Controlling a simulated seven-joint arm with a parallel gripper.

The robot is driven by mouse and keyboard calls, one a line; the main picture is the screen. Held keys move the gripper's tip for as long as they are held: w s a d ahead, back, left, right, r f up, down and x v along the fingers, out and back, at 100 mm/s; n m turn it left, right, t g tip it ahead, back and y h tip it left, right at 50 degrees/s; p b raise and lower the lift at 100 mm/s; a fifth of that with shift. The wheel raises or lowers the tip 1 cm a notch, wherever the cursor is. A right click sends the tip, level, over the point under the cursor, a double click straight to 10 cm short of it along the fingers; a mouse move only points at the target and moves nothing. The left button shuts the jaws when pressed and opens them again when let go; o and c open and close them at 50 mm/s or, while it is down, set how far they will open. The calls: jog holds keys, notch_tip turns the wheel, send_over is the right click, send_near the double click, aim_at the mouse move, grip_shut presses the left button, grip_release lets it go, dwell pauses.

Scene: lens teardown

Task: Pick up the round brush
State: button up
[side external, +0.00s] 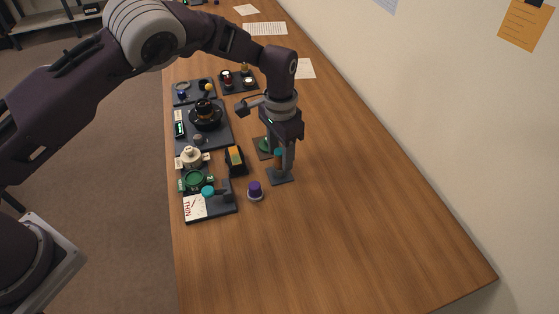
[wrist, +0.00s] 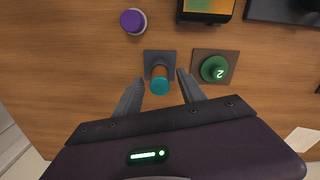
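An upright round piece with a teal top and brown body, which looks like the round brush (wrist: 160,85), stands on a dark square base (wrist: 153,56). In the side view the brush (side external: 278,160) is partly hidden by my gripper. My gripper (wrist: 158,88) is open, with one finger to the left of the brush and one to the right, with gaps on both sides in the wrist view. In the side view my gripper (side external: 287,160) points down at the brush; its far finger is hidden. I cannot tell whether a finger touches the brush.
A purple-topped piece (side external: 255,190) stands to the left. A black box with an orange face (side external: 236,158) is nearby. Trays of parts line the table's left edge; the right side is clear.

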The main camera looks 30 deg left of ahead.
grip_shut()
notch_tip(320, 180, up, 10)
jog(key=shift+r, duration=0.1)
dwell(0.5)
